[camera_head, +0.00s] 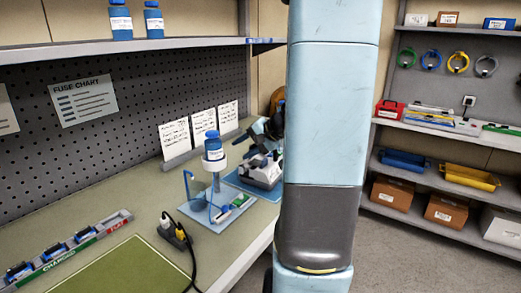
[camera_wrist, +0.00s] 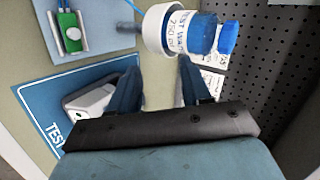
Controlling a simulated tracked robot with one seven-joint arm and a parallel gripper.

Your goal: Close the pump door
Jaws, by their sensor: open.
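The pump (camera_head: 261,171) is a white and grey unit on a blue mat, partly behind my arm in the head view. In the wrist view, a pale corner of the pump (camera_wrist: 88,100) shows beside and partly behind one finger. I cannot make out its door clearly or tell how far it stands open. My gripper (camera_wrist: 160,75) is open, with two dark blue fingers apart and nothing held between them. In the head view, my gripper (camera_head: 264,132) is just above the pump, small and partly hidden by my arm.
A blue-capped bottle (camera_head: 213,146) sits in a white ring holder left of the pump; the bottle (camera_wrist: 190,30) is close beyond my fingertips. Paper cards stand behind.

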